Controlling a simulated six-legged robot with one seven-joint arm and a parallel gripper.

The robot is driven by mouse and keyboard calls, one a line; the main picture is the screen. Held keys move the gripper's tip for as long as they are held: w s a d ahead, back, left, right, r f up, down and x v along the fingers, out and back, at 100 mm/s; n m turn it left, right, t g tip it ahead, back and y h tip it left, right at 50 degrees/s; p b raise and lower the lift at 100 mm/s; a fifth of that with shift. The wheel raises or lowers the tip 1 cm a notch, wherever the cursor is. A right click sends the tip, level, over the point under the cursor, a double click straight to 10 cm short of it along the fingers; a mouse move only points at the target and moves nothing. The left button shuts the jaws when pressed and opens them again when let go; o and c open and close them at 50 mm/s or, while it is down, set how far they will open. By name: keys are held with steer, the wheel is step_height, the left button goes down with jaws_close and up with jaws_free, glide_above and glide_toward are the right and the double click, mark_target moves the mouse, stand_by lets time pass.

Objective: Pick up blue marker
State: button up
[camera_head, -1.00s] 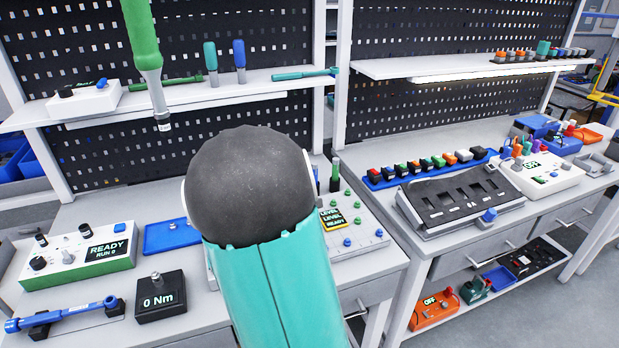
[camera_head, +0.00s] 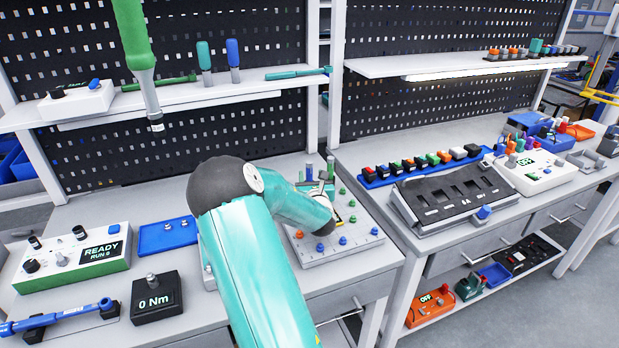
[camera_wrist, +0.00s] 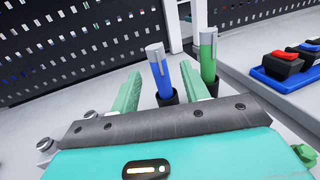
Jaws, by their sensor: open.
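The blue marker (camera_wrist: 161,77) stands upright in a small dark holder, with a light grey tip at its top. It also shows in the head view (camera_head: 309,173), partly hidden behind my arm. A green marker (camera_wrist: 208,58) stands upright in its own holder just to its right. My gripper (camera_wrist: 163,88) is open, with one light green finger on each side of the blue marker in the wrist view. I cannot tell whether the marker is between the fingers or a little beyond them. Nothing is held.
The panel (camera_head: 345,250) with several small knobs lies under my arm. A blue tray (camera_head: 168,236) and a torque display box (camera_head: 157,300) sit left of my arm. A blue rack of coloured switches (camera_head: 378,180) is to the right. A green-handled tool (camera_head: 135,40) hangs above.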

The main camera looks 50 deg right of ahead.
mark_target(310, 171)
steer(key=x, duration=0.6)
steer(key=c, duration=1)
